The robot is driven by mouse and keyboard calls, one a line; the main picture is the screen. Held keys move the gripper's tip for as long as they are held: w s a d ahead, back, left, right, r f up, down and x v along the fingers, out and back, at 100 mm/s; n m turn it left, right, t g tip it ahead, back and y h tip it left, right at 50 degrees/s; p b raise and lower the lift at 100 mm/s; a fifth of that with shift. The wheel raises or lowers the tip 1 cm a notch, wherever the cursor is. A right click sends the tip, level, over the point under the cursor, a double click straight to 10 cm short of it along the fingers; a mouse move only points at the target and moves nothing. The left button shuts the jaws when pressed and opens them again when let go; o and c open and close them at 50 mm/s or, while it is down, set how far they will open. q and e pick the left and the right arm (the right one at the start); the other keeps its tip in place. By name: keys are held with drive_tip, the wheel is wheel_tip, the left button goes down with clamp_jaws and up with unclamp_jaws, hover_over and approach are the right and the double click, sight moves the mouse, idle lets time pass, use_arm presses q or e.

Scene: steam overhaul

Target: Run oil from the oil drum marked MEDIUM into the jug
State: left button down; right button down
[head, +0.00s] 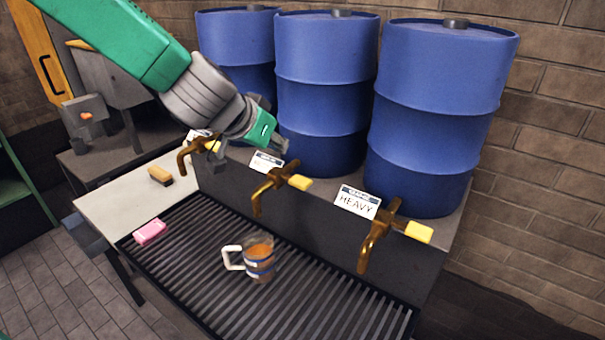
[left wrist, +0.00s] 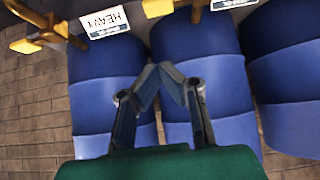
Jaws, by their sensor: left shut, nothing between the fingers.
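The jug (head: 262,262), clear with a white handle and a blue band, stands upright on the drip grate with amber-brown colour inside. In the picture it is below the middle drum's brass tap (head: 270,190), which has a yellow handle (head: 300,182). The middle blue drum (head: 325,100) has a label (head: 267,161) too small and partly covered to read, so I cannot make out MEDIUM. My left gripper (head: 280,147) is shut and empty, in front of the drums above that label. Its closed fingers also show in the left wrist view (left wrist: 172,72). My right gripper is out of view.
The right drum (head: 430,110) is marked HEAVY (head: 358,202) and has its own tap (head: 375,235). A third drum (head: 238,45) stands left, its tap (head: 190,150) partly behind my arm. A pink block (head: 150,232) and a brush (head: 160,176) lie left. The grate's front (head: 200,290) is clear.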

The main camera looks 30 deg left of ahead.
use_arm(q)
hover_over(304, 179)
drive_tip(key=s, duration=0.2)
drive_tip(key=f, duration=0.7)
drive_tip(key=shift+s+a+f+b, duration=0.1)
drive_tip(key=shift+a+b, duration=0.3)
drive_tip(key=shift+w+d+f, duration=0.1)
drive_tip(key=shift+f, duration=0.55)
drive_tip(key=shift+w+d+f, duration=0.1)
drive_tip(key=shift+f, duration=0.5)
drive_tip(key=shift+f+b, duration=0.3)
drive_tip(key=shift+f, duration=0.45)
